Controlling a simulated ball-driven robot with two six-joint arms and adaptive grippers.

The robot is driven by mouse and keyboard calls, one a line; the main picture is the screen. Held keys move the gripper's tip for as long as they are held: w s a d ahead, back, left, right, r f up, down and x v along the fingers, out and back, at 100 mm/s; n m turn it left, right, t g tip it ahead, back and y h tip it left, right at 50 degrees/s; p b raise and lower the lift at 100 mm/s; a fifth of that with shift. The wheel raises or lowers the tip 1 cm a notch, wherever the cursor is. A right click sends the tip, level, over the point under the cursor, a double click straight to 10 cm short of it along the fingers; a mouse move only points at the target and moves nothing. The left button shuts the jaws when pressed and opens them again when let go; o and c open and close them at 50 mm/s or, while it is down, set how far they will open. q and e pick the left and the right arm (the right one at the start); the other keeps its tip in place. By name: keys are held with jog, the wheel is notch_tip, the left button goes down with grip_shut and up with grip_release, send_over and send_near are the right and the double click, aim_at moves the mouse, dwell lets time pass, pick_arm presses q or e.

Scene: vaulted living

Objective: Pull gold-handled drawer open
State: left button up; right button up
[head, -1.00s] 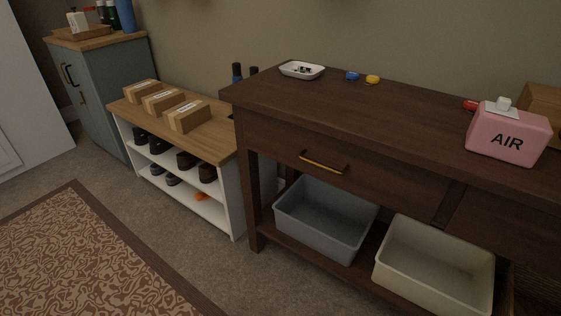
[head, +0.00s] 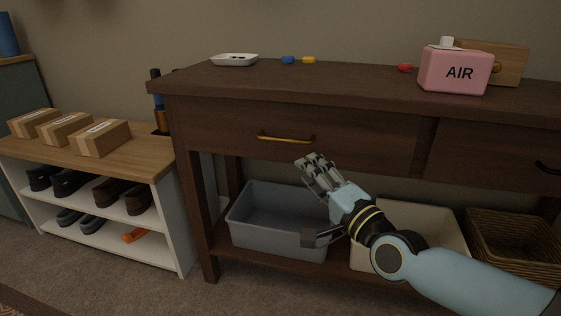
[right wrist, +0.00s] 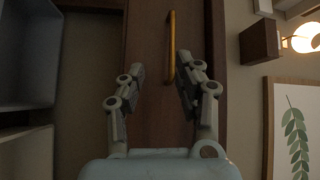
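The gold handle (head: 286,139) is a horizontal bar on the front of the left drawer (head: 220,125) of a dark wood console. The drawer front sits flush with the console. My right gripper (head: 312,199) is in front of the console, below and a little right of the handle, open and empty. In the right wrist view the gold handle (right wrist: 171,46) stands upright in the picture, beyond the spread fingers (right wrist: 160,82) and nearer the right one; no contact shows. My left gripper is not in view.
A grey bin (head: 275,215), a cream bin (head: 425,228) and a wicker basket (head: 510,240) stand on the console's lower shelf. A pink AIR box (head: 455,75) and a white dish (head: 234,60) are on top. A shoe bench (head: 150,160) stands at left.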

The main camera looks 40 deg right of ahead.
aim_at(283, 140)
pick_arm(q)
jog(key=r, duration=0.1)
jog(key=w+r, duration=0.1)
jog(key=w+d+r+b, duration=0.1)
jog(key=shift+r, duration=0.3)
pick_arm(e)
jog(key=shift+m, duration=0.3)
jog(key=w+r, duration=0.1)
jog(key=w, duration=0.2)
jog(key=w+r, duration=0.1)
jog(key=w, duration=0.3)
jog(key=w+r, duration=0.1)
jog(key=w, duration=0.3)
jog(key=shift+d, duration=0.3)
jog(key=shift+t, duration=0.3)
jog(key=shift+c, duration=0.3)
grip_shut()
jog(key=shift+s+f, duration=0.1)
